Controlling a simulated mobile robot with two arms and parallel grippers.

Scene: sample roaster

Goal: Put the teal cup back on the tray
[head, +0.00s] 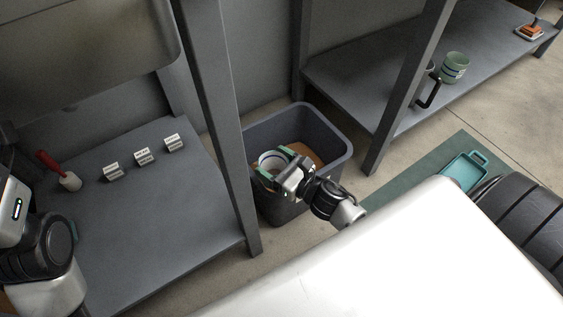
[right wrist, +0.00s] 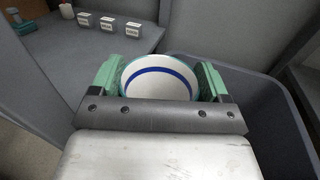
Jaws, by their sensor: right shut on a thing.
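My right gripper (head: 273,172) is shut on a cup (right wrist: 160,78) and holds it over the dark bin (head: 329,131). The cup is white inside with a blue ring, and its mouth faces the cameras. Its outer wall is mostly hidden by the green finger pads, which sit on both sides of it. The cup also shows in the head view (head: 272,160). A teal tray (head: 463,170) with a handle lies at the right, partly hidden behind my own body. My left arm shows at the left edge; its fingers are not visible.
Brown material lies in the bin. A shelf post (head: 222,130) stands just left of it. The left shelf (head: 170,220) holds several small label blocks and a red-handled tool (head: 60,171). A green mat (head: 415,185) lies around the tray.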

